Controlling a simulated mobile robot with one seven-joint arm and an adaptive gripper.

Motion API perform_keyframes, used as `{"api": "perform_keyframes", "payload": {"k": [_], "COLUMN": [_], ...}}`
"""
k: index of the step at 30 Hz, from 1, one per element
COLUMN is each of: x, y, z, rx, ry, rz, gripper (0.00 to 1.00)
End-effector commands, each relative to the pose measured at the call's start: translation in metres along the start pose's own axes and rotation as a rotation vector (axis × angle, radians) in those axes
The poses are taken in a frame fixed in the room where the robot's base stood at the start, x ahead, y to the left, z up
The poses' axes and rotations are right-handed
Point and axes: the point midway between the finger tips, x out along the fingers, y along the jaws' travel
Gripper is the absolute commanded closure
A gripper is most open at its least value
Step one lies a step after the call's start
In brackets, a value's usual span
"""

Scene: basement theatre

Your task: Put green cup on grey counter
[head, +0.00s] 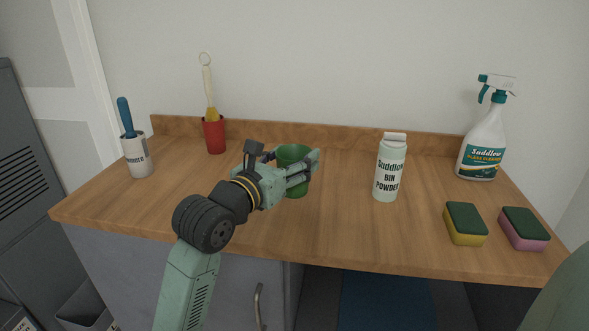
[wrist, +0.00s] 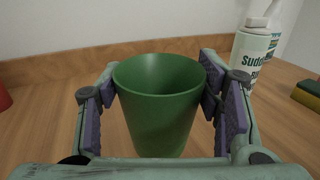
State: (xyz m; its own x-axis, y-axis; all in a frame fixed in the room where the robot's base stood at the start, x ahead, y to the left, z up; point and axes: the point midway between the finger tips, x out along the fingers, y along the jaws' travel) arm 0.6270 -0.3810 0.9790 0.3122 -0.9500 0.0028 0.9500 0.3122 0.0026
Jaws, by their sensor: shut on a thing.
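The green cup (head: 293,157) is upright at the middle of the wooden-topped counter (head: 330,240). My gripper (head: 300,172) is around the cup, coming from the front left. In the wrist view the cup (wrist: 160,105) sits between the two purple-padded fingers (wrist: 160,95), which are shut on its sides. The cup is empty as far as its inside shows. I cannot tell whether its base touches the wood. The counter has a grey cabinet front (head: 215,280) below the wooden top; no separate grey counter shows.
A red cup with a brush (head: 214,135) and a white holder with a blue handle (head: 137,155) stand left. Bin powder (head: 390,168), a spray bottle (head: 483,145), a yellow sponge (head: 465,224) and a pink sponge (head: 524,229) are right. Wood is clear between my gripper and the powder.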

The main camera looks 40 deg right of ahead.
Motion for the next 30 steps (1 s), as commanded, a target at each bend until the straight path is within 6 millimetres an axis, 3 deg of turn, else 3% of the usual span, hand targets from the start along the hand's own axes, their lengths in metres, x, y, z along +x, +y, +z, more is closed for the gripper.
{"api": "perform_keyframes", "payload": {"k": [1,6,19,20,28,30], "x": [0.0,0.0,0.0,0.0,0.0,0.0], "y": [-0.003,-0.003,-0.004,-0.004,-0.004,-0.004], "z": [-0.011,-0.03,-0.037,-0.036,-0.035,-0.035], "rx": [-0.008,-0.004,-0.001,-0.001,-0.001,-0.001], "ry": [0.004,0.001,0.002,0.002,0.002,0.002], "rz": [-0.005,-0.004,-0.005,-0.005,-0.005,-0.005], "gripper": [0.66,0.66,0.66,0.39,0.21,0.21]}}
